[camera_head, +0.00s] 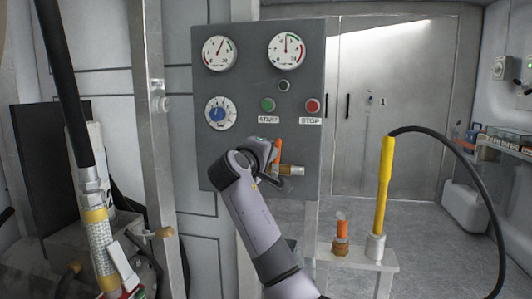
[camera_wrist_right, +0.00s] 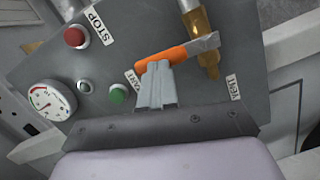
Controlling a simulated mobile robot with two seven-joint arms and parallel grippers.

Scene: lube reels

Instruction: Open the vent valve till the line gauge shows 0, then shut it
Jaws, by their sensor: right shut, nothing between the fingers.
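The vent valve is on the lower right of the grey panel, with an orange lever (camera_head: 278,151) and a brass body (camera_head: 291,170). In the right wrist view the orange lever (camera_wrist_right: 163,60) lies slanted to the brass fitting (camera_wrist_right: 204,45), near a VENT label (camera_wrist_right: 233,87). My right gripper (camera_head: 270,148) is at the lever; its closed fingertips (camera_wrist_right: 157,72) are against or just beside it, not around it. Two white gauges, left (camera_head: 219,53) and right (camera_head: 286,50), top the panel; both needles point up, off the left end of their scales. I cannot tell which is the line gauge. My left gripper is out of view.
The panel has a green START button (camera_head: 268,104), a red STOP button (camera_head: 313,105) and a blue dial (camera_head: 220,113). A yellow rod with a black hose (camera_head: 384,185) stands on a bracket at right, beside an orange-topped fitting (camera_head: 341,232). A metal post (camera_head: 150,120) is at left.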

